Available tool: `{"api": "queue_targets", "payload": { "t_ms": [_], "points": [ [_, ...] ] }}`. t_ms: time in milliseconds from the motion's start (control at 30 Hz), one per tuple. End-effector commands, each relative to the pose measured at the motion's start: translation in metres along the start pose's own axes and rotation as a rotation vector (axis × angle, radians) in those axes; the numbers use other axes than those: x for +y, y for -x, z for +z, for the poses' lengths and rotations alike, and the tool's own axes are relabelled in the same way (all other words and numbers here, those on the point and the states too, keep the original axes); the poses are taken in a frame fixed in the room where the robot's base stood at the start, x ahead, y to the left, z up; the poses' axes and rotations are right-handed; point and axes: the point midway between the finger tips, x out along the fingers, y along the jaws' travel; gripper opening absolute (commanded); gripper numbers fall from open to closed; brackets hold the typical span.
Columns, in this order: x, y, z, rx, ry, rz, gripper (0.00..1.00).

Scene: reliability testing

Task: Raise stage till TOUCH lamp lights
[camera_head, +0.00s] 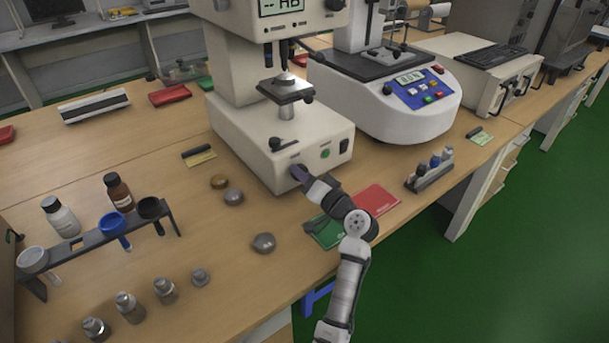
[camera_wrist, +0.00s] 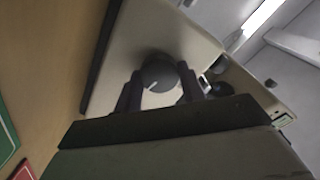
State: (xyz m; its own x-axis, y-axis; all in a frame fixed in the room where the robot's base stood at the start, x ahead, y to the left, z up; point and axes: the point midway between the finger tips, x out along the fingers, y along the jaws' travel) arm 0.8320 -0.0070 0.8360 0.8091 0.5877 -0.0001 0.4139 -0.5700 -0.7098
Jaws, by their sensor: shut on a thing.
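The cream hardness tester (camera_head: 235,125) stands at the back of the bench, with "-- HB" on its display (camera_head: 284,6). Its dark stage (camera_head: 287,91) sits on a metal post below the indenter (camera_head: 284,76); I cannot tell whether there is a gap. My gripper (camera_head: 299,173) is at the base's front face, shut on a dark round knob (camera_wrist: 159,74) with a white mark, one finger on each side in the wrist view. A round green button or lamp (camera_head: 325,154) is right of the gripper. I cannot read a TOUCH label or tell whether a lamp is lit.
A black switch (camera_head: 345,146) is on the base's front. A second white machine (camera_head: 400,105) with a blue panel stands to the right. Red (camera_head: 377,200) and green (camera_head: 328,232) booklets lie near my arm. Metal pieces (camera_head: 264,243) and a bottle rack (camera_head: 90,243) are at left.

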Motion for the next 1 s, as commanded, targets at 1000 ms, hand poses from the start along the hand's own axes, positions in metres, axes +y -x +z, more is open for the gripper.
{"api": "queue_targets", "payload": {
  "t_ms": [1000],
  "points": [
    [-0.0008, 0.0007, -0.0018, -0.001, -0.839, 0.002, 0.17]
  ]
}}
